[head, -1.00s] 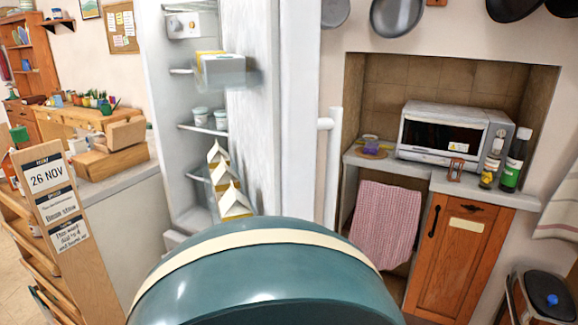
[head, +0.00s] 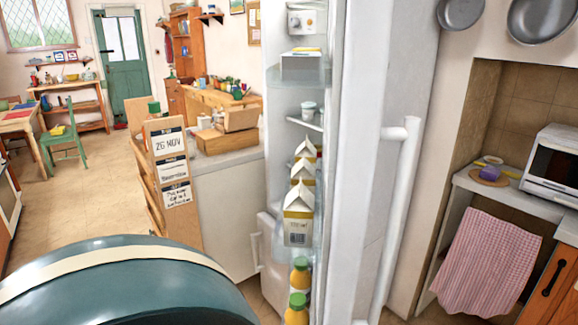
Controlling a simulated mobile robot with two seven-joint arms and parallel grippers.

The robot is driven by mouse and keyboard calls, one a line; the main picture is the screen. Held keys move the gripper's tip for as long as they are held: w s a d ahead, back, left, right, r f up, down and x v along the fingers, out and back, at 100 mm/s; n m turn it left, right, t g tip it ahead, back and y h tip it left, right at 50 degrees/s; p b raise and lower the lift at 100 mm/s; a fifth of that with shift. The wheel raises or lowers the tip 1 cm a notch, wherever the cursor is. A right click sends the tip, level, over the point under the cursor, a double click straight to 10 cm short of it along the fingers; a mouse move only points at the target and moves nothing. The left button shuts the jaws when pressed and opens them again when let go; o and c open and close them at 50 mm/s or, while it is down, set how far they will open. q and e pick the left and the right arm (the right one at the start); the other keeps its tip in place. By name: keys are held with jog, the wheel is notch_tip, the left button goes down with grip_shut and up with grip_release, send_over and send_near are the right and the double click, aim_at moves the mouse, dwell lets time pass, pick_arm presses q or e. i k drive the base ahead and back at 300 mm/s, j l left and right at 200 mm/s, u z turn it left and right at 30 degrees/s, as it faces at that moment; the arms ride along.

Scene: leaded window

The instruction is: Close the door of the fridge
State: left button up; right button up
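The fridge door (head: 360,150) stands open in the head view, seen nearly edge-on at the middle right. Its long white vertical handle (head: 398,215) is on the right side of the door. The door's inner shelves face left and hold several cartons (head: 299,215), a white tub (head: 309,112) and bottles with green caps (head: 297,308). A small lower white door or panel with a handle (head: 255,243) shows behind the shelves. Neither of my grippers is in view, so their place relative to the door cannot be told.
A rounded teal body with a cream band, likely mine, fills the lower left. A wooden rack with a date sign (head: 172,165) stands left of the fridge. A microwave (head: 553,165) and a pink towel (head: 488,262) are at right. Open floor (head: 95,200) lies at left.

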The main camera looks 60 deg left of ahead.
aim_at(353, 75)
jog(key=i+u, duration=0.1)
jog(key=u, duration=0.3)
jog(key=i+l+u, duration=0.1)
jog(key=u, duration=0.25)
jog(key=i+l+u, duration=0.1)
jog(key=u, duration=0.3)
jog(key=l+u, duration=0.2)
jog(key=u, duration=0.15)
jog(key=i+l+u, duration=0.55)
jog(key=k+j, duration=0.05)
jog(key=j, duration=0.05)
